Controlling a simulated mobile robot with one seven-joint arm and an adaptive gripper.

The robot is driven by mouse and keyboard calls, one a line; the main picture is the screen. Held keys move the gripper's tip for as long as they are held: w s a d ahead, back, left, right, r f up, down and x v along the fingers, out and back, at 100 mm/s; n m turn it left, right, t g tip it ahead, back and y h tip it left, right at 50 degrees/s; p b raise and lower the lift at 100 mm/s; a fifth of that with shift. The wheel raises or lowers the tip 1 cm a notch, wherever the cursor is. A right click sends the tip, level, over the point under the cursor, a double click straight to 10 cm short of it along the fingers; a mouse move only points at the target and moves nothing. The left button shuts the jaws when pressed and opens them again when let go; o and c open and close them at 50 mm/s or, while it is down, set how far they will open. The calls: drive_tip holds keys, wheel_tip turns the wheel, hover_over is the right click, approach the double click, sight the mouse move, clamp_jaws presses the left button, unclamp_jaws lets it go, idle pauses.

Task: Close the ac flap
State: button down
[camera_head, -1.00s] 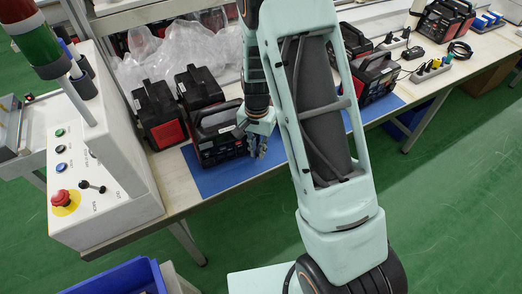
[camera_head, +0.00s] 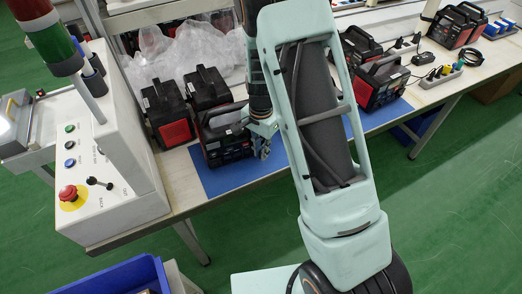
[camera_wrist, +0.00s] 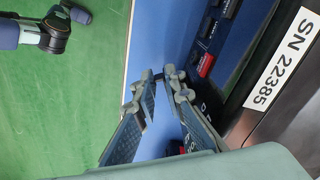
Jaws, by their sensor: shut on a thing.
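The power station (camera_head: 226,143), a dark box with a handle and a red-trimmed front, stands on a blue mat (camera_head: 216,184) on the workbench. My gripper (camera_head: 264,151) is low at its right front corner. In the wrist view, the station (camera_wrist: 262,95) lies to the right with a label reading SN 22385. My gripper (camera_wrist: 159,77) is beside its front face, with the fingers angled together and their tips close. A small dark thing shows between the tips, but I cannot make out what it is. The ac flap cannot be told apart in either view.
Two more dark stations (camera_head: 168,113) stand behind left, near clear plastic bags (camera_head: 190,50). A control box (camera_head: 105,165) with a red button and a signal pole is at left. A blue bin (camera_head: 120,277) is below. Another station (camera_head: 378,82) is at right. Green floor lies in front.

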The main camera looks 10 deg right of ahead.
drive_tip(key=c, duration=2)
unclamp_jaws()
drive_tip(key=shift+c, duration=0.2)
